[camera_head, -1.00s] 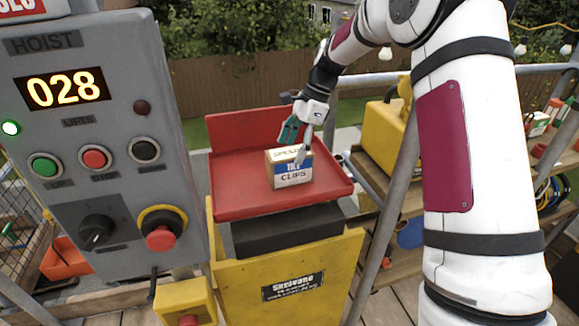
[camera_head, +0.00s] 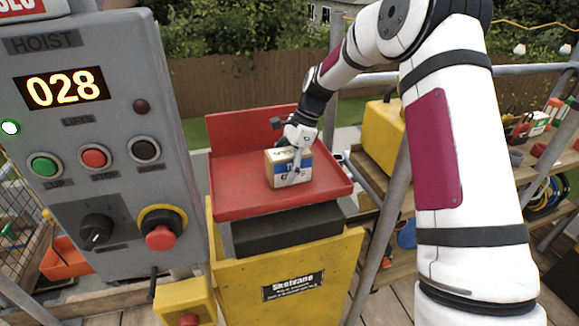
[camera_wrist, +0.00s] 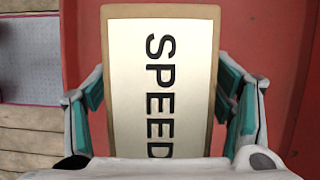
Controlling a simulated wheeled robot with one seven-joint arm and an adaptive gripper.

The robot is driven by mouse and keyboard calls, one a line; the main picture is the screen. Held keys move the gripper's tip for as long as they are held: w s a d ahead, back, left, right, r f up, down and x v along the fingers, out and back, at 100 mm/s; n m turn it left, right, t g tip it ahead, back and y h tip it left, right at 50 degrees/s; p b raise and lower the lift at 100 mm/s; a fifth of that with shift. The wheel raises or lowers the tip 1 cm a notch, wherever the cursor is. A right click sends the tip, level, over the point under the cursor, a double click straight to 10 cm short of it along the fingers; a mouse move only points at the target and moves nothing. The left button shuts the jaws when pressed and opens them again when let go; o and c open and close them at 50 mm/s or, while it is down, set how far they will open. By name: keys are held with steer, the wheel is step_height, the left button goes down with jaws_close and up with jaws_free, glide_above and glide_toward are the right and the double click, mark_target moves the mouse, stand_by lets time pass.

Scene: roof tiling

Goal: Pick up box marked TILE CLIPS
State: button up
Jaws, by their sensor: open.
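The tile clips box (camera_head: 289,168) sits on the red tray (camera_head: 240,199) of the yellow hoist. It is cardboard with a white and blue label, partly covered by a finger in the head view. In the wrist view the top of the box (camera_wrist: 160,90) fills the middle and reads SPEED. My gripper (camera_head: 292,163) is over the box, pointing down. In the wrist view my gripper (camera_wrist: 165,105) is open, with one teal-padded finger on each side of the box and a small gap on both sides.
The grey hoist control panel (camera_head: 105,130) stands close on the left. A metal post (camera_head: 388,200) and a wooden shelf (camera_head: 400,203) with a yellow case (camera_head: 385,130) are at the right. The tray's raised red back (camera_head: 235,130) stands behind the box.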

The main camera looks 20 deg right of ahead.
steer(key=shift+f, duration=0.25)
stand_by(0.4)
steer(key=shift+r, duration=0.1)
jaws_close()
